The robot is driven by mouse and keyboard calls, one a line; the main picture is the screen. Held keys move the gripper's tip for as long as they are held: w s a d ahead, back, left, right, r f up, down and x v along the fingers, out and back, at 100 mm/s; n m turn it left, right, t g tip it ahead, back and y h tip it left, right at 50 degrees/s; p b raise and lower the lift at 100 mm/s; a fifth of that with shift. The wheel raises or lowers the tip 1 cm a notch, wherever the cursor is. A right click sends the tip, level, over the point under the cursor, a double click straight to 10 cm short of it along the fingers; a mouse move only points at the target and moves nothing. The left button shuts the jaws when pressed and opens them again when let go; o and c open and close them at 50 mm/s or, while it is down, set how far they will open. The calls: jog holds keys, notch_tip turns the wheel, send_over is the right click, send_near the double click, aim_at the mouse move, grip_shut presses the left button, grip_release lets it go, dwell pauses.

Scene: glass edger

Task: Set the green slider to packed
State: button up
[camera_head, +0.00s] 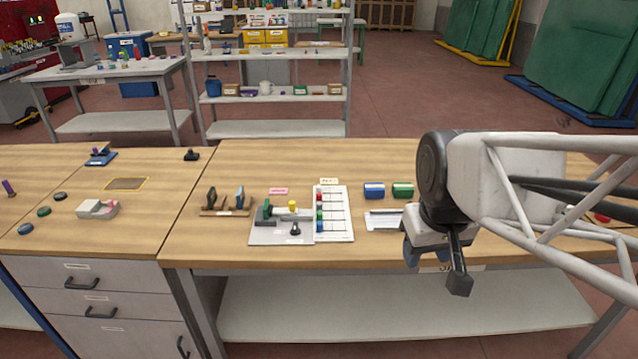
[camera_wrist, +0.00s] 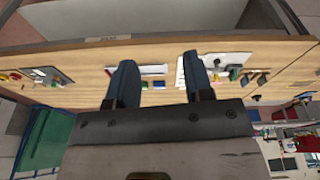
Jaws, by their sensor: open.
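A white board (camera_head: 340,222) lies flat on the wooden table, with ruled rows and columns. Small coloured sliders, a red one (camera_head: 320,197) among them, stand in a line along its left edge. The green slider (camera_head: 320,214) appears to be in this line, in the leftmost column; its exact edges are too small to tell. The column labels cannot be read. My gripper (camera_wrist: 160,84) is open and empty. In the head view it is right of the board, above the table's front edge, apart from everything. The board also shows small in the wrist view (camera_wrist: 190,72).
Left of the board is a grey plate (camera_head: 270,236) with green, yellow and dark parts. A blue box (camera_head: 374,190) and a green box (camera_head: 402,190) stand at right behind. A wooden rack (camera_head: 226,211) stands further left. A white tray (camera_head: 383,220) lies between board and gripper.

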jog(key=w+a+n, duration=0.3)
jog(key=w, duration=0.9)
jog(key=n+g, duration=0.2)
jog(key=n, duration=0.7)
send_over(321, 213)
notch_tip(321, 213, down, 18)
jog(key=shift+s+d, duration=0.1)
jog(key=shift+s, duration=0.05)
jog(key=shift+w+a+f, duration=0.2)
jog(key=shift+w+f, duration=0.1)
jog(key=shift+f, duration=0.1)
jog(key=shift+f, duration=3.85)
